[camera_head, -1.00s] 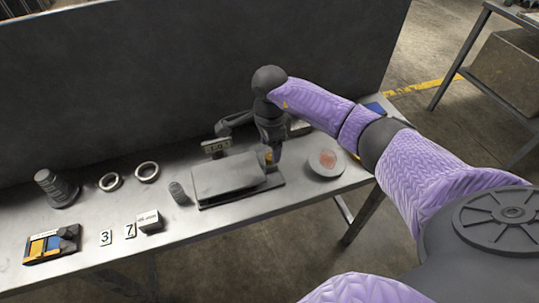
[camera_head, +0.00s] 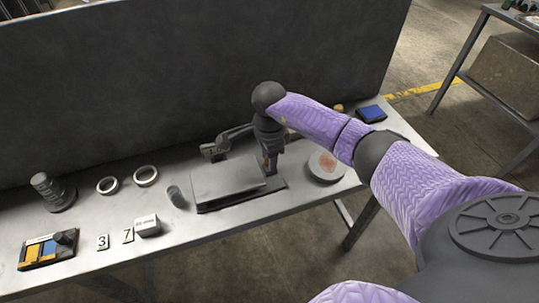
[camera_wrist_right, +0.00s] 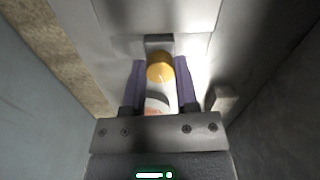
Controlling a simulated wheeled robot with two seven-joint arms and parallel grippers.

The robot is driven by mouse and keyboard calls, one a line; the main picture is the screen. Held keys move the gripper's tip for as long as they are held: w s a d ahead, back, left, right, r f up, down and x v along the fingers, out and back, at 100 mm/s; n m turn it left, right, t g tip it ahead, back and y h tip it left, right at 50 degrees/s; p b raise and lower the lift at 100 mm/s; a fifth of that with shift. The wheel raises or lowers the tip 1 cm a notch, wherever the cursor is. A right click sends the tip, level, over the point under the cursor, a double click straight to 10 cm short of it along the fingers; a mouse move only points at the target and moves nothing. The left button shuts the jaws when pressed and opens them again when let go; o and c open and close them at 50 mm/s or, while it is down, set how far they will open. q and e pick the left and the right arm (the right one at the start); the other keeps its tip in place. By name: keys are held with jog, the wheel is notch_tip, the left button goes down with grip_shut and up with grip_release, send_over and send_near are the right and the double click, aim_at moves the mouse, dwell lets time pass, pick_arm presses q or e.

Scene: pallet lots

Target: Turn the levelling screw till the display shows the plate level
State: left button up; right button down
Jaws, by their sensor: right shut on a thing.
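The grey plate (camera_head: 225,179) lies on its base on the metal bench, in the middle of the head view. A small display (camera_head: 214,151) stands behind it, partly covered by part of my right arm; I cannot read its figures. My right gripper (camera_head: 270,168) points down at the plate's right back corner. In the right wrist view, its two purple fingers (camera_wrist_right: 160,85) are shut on the levelling screw, whose orange round top (camera_wrist_right: 160,67) and white and dark sides show between them. My left gripper is not in view.
A round dish (camera_head: 326,165) is close to the right of the plate. A small grey cylinder (camera_head: 176,196) stands at its left. Two rings (camera_head: 146,175), number tags and a dark stepped weight (camera_head: 52,191) are further left. A blue-topped box (camera_head: 371,113) lies at the right end.

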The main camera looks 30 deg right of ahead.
jog(key=m+p, duration=0.1)
jog(key=m, duration=0.3)
jog(key=shift+r+m, duration=0.1)
jog(key=shift+m, duration=0.2)
jog(key=m+p, duration=0.1)
jog(key=m, duration=0.4)
jog(key=shift+m, duration=0.3)
jog(key=m+p, duration=0.2)
jog(key=m, duration=0.3)
pick_arm(q)
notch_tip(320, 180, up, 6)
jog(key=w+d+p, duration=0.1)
jog(key=p, duration=0.1)
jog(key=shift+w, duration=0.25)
pick_arm(e)
jog(key=m, duration=0.5)
jog(key=shift+w+m, duration=0.1)
jog(key=shift+m, duration=0.2)
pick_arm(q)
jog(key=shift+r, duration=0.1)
pick_arm(e)
jog(key=shift+c, duration=1.8)
grip_release()
